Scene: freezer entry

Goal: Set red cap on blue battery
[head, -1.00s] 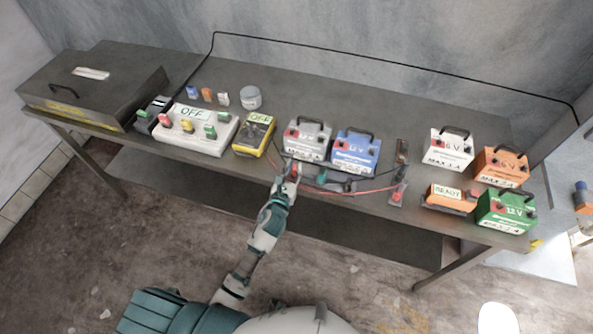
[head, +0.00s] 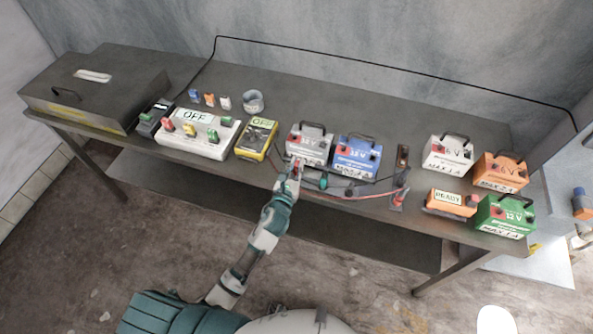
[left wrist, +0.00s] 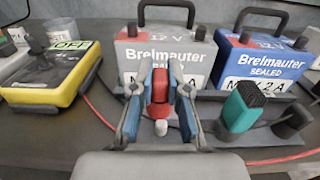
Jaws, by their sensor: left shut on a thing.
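The blue battery (head: 357,157) stands near the middle of the bench, with a black handle and dark terminals on top. It also shows at the right in the left wrist view (left wrist: 262,72). My left gripper (head: 296,167) is in front of the grey-white battery (head: 309,146), left of the blue one. Its fingers (left wrist: 160,100) are shut on the red cap (left wrist: 158,92), which has a pale tip toward the wrist camera. Part of the cap is hidden by the fingers. My right gripper is not in view.
A teal-handled piece (left wrist: 241,106) sits in a dark holder right of my gripper. A yellow meter (head: 257,138) reading OFF stands left. Red and black leads cross the bench front. More batteries, including a green one (head: 505,215), stand right.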

